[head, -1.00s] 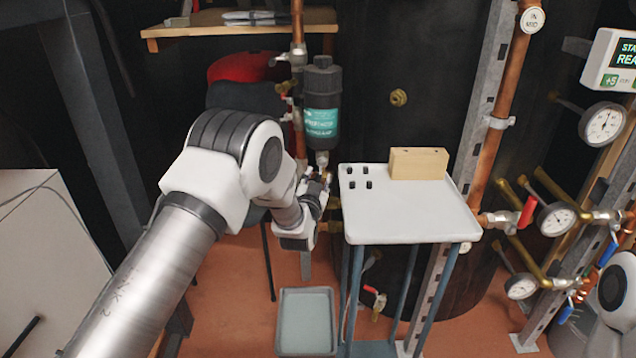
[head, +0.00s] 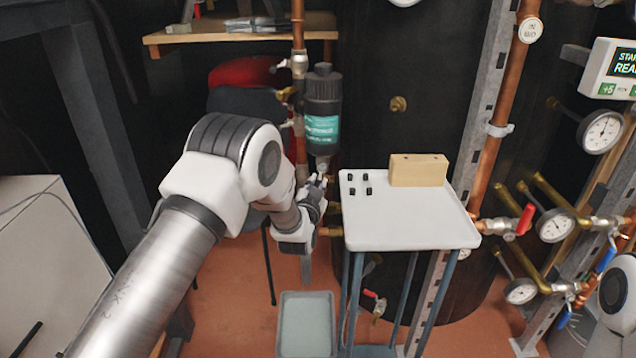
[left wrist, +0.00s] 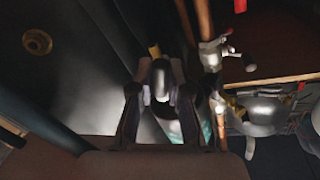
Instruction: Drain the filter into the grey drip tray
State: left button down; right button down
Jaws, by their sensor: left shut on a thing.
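The filter (head: 323,108) is a black canister with a teal label, upright on the copper pipework in the head view. My left gripper (head: 318,184) is just below it, at the small fitting under the filter (head: 322,164). In the left wrist view the two fingers (left wrist: 160,88) are closed around a small pale part, likely the drain fitting; its exact shape is unclear. The grey drip tray (head: 306,325) lies on the floor below the filter and gripper. No liquid shows falling into it. My right gripper is out of view.
A white-topped stand (head: 410,220) with a wooden block (head: 418,170) and several small black pieces is just right of the gripper. A wooden shelf (head: 240,33) is behind, above a chair (head: 245,95). Gauges, pipes and red-handled valves (head: 525,220) fill the right side.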

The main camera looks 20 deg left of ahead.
pick_arm(q)
jog(key=m+p, duration=0.1)
jog(key=a+r+m+p, duration=0.1)
jog(key=m, duration=0.1)
jog(key=shift+s+r+g+p, duration=0.1)
jog(key=shift+s+g+p, duration=0.05)
jog(key=shift+g+p, duration=0.25)
jog(key=m+p, duration=0.2)
jog(key=r+m+p, duration=0.1)
jog(key=shift+s+a+g, duration=0.1)
jog(key=shift+a+g, duration=0.2)
jog(key=shift+g, duration=0.1)
jog(key=shift+s+a+r+m+g+y+p, duration=0.15)
jog(key=shift+r+m+y+p, duration=0.15)
jog(key=shift+m+p, duration=0.5)
jog(key=shift+w+a+r+m+g+y+p, duration=0.1)
jog(key=shift+r+m+y+p, duration=0.15)
jog(key=shift+m+p, duration=0.6)
jog(key=shift+s+a+r+m+g+y+p, duration=0.15)
jog(key=shift+m+y+p, duration=0.3)
jog(key=shift+m, duration=0.6)
jog(key=shift+w+d, duration=0.1)
jog(key=c, duration=1.1)
grip_release()
